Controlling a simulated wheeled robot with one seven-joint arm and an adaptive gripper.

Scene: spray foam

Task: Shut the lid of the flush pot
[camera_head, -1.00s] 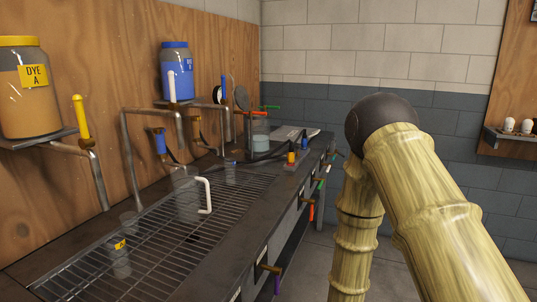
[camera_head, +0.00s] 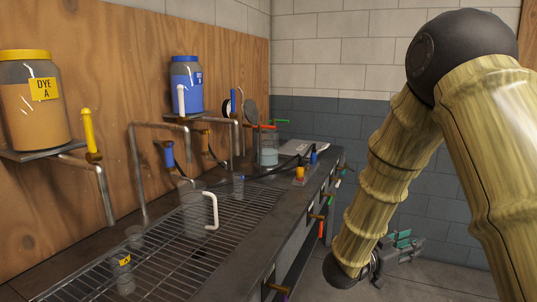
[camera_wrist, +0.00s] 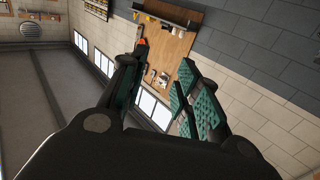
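A clear pot (camera_head: 268,155) with pale liquid stands at the far end of the bench; I take it for the flush pot. A round dark disc (camera_head: 249,109) stands upright above and behind it, seemingly its raised lid; the hinge cannot be made out. My gripper (camera_head: 408,244) is low at the right, out past the bench's front side, well away from the pot. In the wrist view my gripper (camera_wrist: 160,88) has its teal-padded fingers spread apart with nothing between them. The pot is not in the wrist view.
A clear jug (camera_head: 195,212) with a white handle and small cups (camera_head: 123,272) stand on the wire rack (camera_head: 175,262). Dye jars (camera_head: 186,88) and pipes line the wooden wall. Coloured handles jut from the bench front. Floor right of the bench looks free.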

